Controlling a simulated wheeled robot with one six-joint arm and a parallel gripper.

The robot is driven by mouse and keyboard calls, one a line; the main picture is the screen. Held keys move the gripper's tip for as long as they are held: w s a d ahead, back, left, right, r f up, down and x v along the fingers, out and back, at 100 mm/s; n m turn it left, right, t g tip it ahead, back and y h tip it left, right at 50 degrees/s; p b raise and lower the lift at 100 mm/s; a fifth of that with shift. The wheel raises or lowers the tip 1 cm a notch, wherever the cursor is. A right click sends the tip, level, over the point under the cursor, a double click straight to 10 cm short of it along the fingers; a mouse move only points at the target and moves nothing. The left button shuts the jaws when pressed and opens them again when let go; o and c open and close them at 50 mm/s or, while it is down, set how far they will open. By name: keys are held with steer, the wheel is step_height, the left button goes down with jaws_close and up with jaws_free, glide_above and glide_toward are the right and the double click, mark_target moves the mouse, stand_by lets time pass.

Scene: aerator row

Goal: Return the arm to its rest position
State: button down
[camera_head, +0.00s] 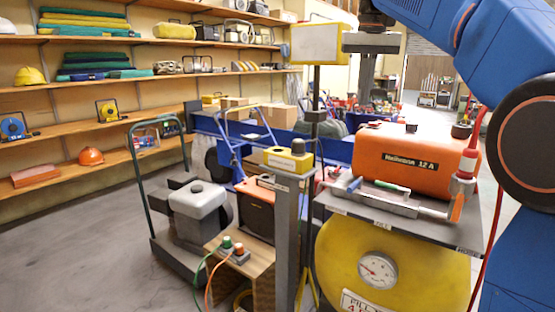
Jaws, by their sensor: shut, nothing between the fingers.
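My arm (437,32) is blue with dark joints and fills the upper right of the head view. Its large round joint (528,140) is near the right edge, and part of the arm is cut off by the frame. My gripper (364,92) hangs pointing down at the top middle, below a grey crossbar. Its fingers are together, with nothing seen between them. In the picture it appears just above and behind the left end of the orange machine (405,160); I cannot tell the exact gap.
The orange machine and a long grey tool (390,203) are on a dark top above a yellow drum (395,268) with a gauge. A grey post (287,235) and a trolley (197,205) stand to the left. Shelves (85,90) line the wall. The floor (80,250) at lower left is clear.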

steer(key=s+d+f+t, duration=0.1)
steer(key=s+d+f, duration=0.2)
steer(key=s+f, duration=1.3)
steer(key=s+d+f+n+t, duration=0.1)
steer(key=s+d+f+t, duration=0.1)
steer(key=s+f, duration=1.5)
step_height(320, 180, down, 7)
steer(key=shift+s+d+r, duration=0.2)
steer(key=shift+s+d, duration=0.05)
steer(key=shift+d, duration=0.65)
